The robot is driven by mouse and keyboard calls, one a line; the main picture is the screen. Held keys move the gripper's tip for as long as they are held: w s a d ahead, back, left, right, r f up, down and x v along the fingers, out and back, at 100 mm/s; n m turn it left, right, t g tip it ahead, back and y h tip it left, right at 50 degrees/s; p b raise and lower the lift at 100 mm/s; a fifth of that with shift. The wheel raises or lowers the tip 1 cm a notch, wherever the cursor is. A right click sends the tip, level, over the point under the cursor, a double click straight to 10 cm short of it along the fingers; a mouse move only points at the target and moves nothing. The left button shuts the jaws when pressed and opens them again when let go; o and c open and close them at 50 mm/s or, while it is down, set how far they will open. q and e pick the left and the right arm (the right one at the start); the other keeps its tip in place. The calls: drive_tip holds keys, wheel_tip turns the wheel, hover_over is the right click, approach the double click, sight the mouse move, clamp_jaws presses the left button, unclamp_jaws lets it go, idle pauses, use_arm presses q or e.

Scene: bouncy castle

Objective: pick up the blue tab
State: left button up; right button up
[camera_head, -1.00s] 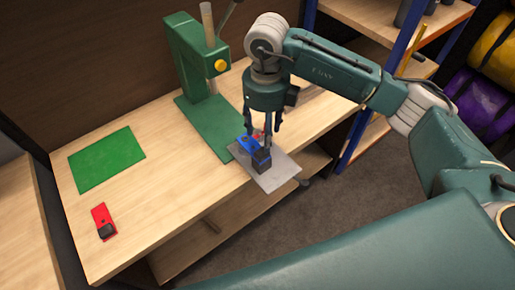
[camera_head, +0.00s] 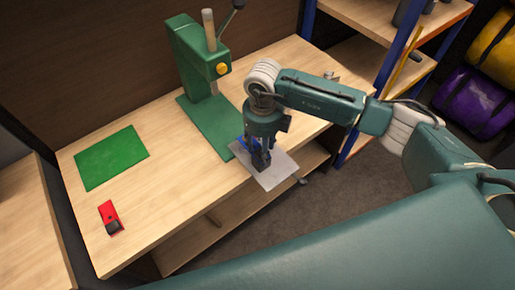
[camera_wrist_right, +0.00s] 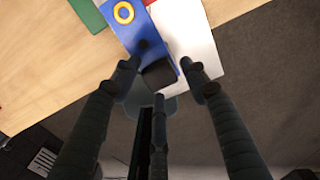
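The blue tab (camera_head: 248,143) lies on a grey plate (camera_head: 278,172) at the front edge of the workbench. In the right wrist view the blue tab (camera_wrist_right: 135,30) shows a yellow ring and a black block (camera_wrist_right: 160,73) at its near end. My right gripper (camera_head: 262,160) is down over the tab and hides much of it in the head view. In the wrist view its dark fingers (camera_wrist_right: 160,78) are spread around the black-block end, with gaps visible. Contact cannot be made out. My left gripper is not in view.
A green press (camera_head: 207,100) stands behind the plate. A red tab (camera_head: 110,216) with a black block and a green mat (camera_head: 110,157) lie on the left of the workbench (camera_head: 170,190). Shelves (camera_head: 362,70) stand at the right.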

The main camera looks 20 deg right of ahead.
drive_tip(key=c, duration=0.8)
drive_tip(key=shift+r, duration=0.15)
